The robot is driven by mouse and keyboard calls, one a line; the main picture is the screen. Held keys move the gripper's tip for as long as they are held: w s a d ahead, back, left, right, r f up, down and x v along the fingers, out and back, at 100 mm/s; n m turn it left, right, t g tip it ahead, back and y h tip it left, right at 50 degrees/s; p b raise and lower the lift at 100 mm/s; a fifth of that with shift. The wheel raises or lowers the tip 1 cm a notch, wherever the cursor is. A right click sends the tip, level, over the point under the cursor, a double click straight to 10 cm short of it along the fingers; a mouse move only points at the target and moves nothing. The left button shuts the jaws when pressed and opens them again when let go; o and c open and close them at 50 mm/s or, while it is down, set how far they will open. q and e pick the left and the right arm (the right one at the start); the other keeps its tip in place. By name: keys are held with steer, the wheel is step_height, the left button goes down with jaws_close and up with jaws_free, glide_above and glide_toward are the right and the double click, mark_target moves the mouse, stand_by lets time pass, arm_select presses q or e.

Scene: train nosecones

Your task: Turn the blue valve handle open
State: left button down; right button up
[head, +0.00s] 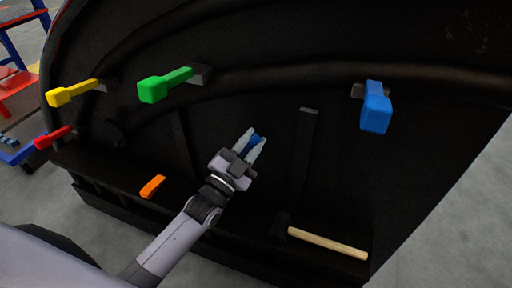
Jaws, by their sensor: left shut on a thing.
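The blue valve handle (376,110) is at the upper right of the head view, on the black curved nosecone wall, its thick end pointing down. My left gripper (250,144) is in the middle of the view, well to the left of this handle and lower in the picture, not touching it. Its pale fingers are shut on a small blue thing (256,140), mostly hidden between them; I cannot tell what it is. My right gripper is not in view.
Green (153,89), yellow (60,97) and red (48,140) handles stick out from the wall at left. An orange piece (152,187) and a wooden-handled hammer (328,243) lie on the black ledge (110,175). The wall between gripper and blue handle has an upright black bar (304,150).

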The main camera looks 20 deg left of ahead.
arm_select(q)
steer(key=n+y, duration=0.1)
steer(key=a+n, duration=0.1)
steer(key=n, duration=0.1)
steer(key=n+t+y, duration=0.1)
steer(key=n, duration=0.1)
steer(key=shift+a+r+y, duration=0.3)
steer(key=shift+a+r, duration=0.05)
steer(key=shift+a+r+n+t+y, duration=0.1)
steer(key=shift+a+n+y, duration=0.3)
steer(key=shift+n, duration=0.45)
steer(key=shift+a+n+t+y, duration=0.15)
steer(key=shift+n+y, duration=0.3)
steer(key=shift+n, duration=0.45)
steer(key=shift+a+r+n+t+y, duration=0.1)
steer(key=shift+a+n+y, duration=0.3)
steer(key=shift+n, duration=0.45)
steer(key=shift+f, duration=0.1)
steer(key=c, duration=1)
jaws_free()
steer(key=v, duration=0.7)
steer(key=s+d+f+m+g+h+p, duration=0.1)
steer(key=s+f+m+g+p, duration=0.1)
steer(key=s+f+g, duration=1)
steer(key=s+f, duration=0.5)
steer(key=shift+s+d, duration=0.2)
steer(key=shift+s, duration=0.2)
